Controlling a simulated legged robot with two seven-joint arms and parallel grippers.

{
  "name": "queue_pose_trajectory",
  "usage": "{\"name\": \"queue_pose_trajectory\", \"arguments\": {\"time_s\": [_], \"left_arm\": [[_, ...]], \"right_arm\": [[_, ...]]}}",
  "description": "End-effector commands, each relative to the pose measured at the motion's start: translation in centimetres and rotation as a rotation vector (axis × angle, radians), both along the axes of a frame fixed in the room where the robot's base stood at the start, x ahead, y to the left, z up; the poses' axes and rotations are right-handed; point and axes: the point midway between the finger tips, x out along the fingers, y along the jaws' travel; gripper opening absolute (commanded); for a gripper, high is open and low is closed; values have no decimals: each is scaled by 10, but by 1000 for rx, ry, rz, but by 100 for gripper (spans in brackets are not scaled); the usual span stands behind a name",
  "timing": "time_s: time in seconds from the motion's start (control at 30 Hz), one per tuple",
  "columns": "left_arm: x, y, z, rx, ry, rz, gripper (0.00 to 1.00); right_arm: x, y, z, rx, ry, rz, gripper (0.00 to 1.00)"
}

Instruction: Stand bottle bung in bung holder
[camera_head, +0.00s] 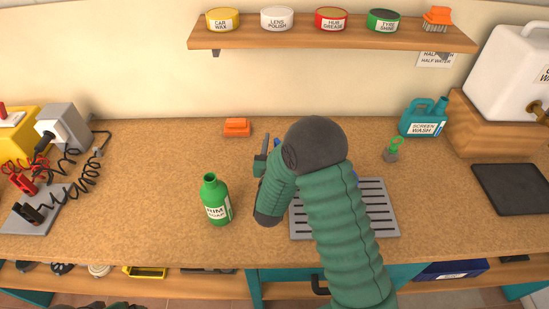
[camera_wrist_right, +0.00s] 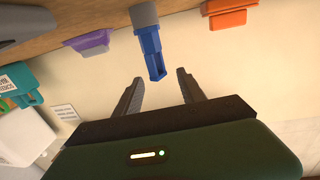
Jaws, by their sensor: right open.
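An open green bottle (camera_head: 216,200) stands upright left of my right arm. My right gripper (camera_head: 267,152) is open over the bench, partly hidden by its own arm. In the right wrist view, its fingers (camera_wrist_right: 158,78) point at a blue upright piece on a grey base (camera_wrist_right: 150,50). They look apart from it, and I cannot tell if this is the holder.
The grey slotted plate (camera_head: 384,215) lies under my right arm. A screen wash jug (camera_head: 424,118) and a dark mat (camera_head: 512,188) are at the right. A charger with cables (camera_head: 62,128) fills the left. Tins stand on a shelf (camera_head: 300,35).

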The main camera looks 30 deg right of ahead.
Motion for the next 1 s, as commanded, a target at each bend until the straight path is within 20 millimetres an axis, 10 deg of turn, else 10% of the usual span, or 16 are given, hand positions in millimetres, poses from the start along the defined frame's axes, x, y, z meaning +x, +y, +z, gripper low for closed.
{"name": "queue_pose_trajectory", "arguments": {"time_s": [0.5,1.0], "left_arm": [[0,0,9,0,1,0,86],[0,0,17,0,0,0,86]], "right_arm": [[-108,86,4,1,13,6,47],[-122,95,-3,2,6,3,47]]}}
